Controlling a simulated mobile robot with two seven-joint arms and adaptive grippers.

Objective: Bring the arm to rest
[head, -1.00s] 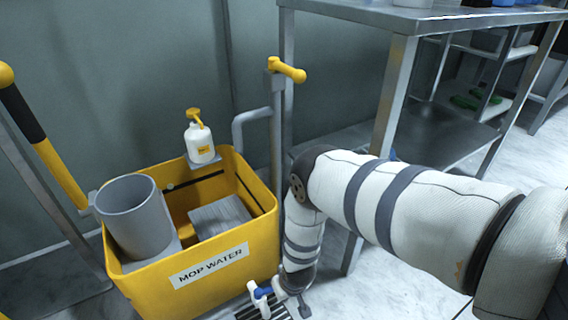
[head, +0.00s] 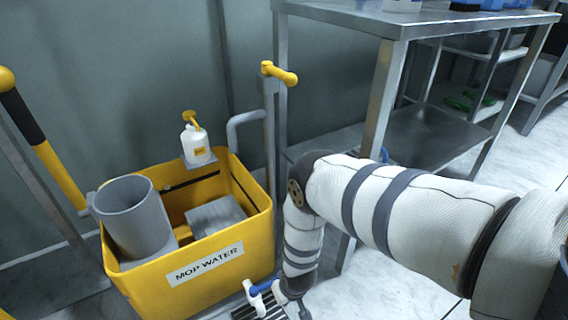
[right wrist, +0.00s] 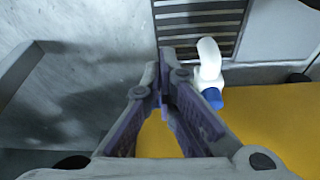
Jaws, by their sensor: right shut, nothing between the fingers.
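My right arm comes in from the right in the head view, and its white, dark-banded lower part points down beside the yellow mop bucket (head: 190,290). Its gripper is at or below the bottom edge there and cannot be made out. In the right wrist view my right gripper (right wrist: 165,82) is shut and empty, with its fingers close together. It is beside a white tap with a blue end (right wrist: 210,75), apart from it in the picture. The tap also shows low at the bucket's right side in the head view (head: 262,290). My left gripper is out of view.
The bucket holds a grey cylinder (head: 130,215) and a grey block (head: 213,214). A pump bottle (head: 196,147) stands at its back rim. A steel table (head: 410,20) stands behind my arm. A floor grate (right wrist: 198,30) lies near the tap. Open floor (head: 400,285) shows below my arm.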

